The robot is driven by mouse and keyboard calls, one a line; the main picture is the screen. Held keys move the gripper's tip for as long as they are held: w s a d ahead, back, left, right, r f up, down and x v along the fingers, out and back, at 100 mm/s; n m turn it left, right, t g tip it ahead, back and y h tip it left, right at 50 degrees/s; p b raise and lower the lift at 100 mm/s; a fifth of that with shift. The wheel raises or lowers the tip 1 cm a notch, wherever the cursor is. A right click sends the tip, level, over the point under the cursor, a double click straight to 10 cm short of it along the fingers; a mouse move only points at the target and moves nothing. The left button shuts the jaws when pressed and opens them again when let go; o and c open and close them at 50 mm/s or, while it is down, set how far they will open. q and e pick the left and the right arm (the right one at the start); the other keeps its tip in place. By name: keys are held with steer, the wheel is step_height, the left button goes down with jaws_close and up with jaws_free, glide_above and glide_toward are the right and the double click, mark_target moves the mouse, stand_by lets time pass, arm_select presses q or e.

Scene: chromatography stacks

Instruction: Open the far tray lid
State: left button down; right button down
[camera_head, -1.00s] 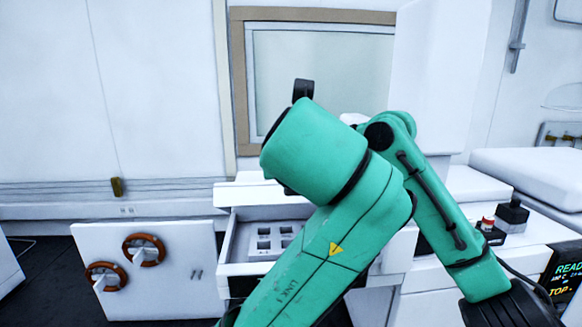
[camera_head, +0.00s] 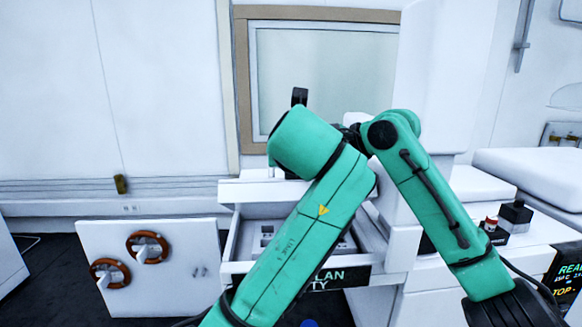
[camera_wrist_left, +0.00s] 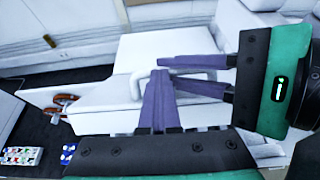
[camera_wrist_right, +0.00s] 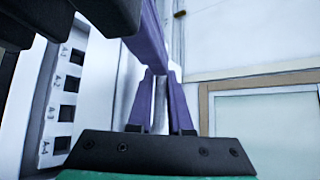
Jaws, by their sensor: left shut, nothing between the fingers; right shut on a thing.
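The white lid (camera_head: 270,190) shows in the head view above an open drawer tray (camera_head: 229,243). In the left wrist view a white looped handle (camera_wrist_left: 139,82) stands on a white surface. My right gripper (camera_wrist_left: 168,62) comes in from the right there, its purple fingers shut at the handle; the exact grip is partly hidden. My left gripper (camera_wrist_left: 158,76) is shut and empty, its tips close to the handle and to the right fingers. In the right wrist view my right gripper (camera_wrist_right: 162,74) is beside a slotted block (camera_wrist_right: 62,100) marked A1 to A4, and the left fingers cross above it.
Left of the drawer, a white panel (camera_head: 100,235) carries two orange-ringed knobs. A tall white column (camera_head: 440,80) stands behind my right arm. A red-topped button box (camera_head: 491,223) and a dark display (camera_head: 568,275) are at right. My arms hide much of the drawer.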

arm_select(q)
steer(key=shift+w+a, duration=0.1)
steer(key=shift+w, duration=0.05)
arm_select(e)
steer(key=shift+s+a+f, duration=0.15)
steer(key=shift+s+a, duration=0.1)
steer(key=shift+a, duration=0.05)
steer(key=c, duration=1.1)
jaws_free()
arm_select(q)
steer(key=shift+f, duration=0.1)
arm_select(e)
steer(key=shift+d, duration=0.1)
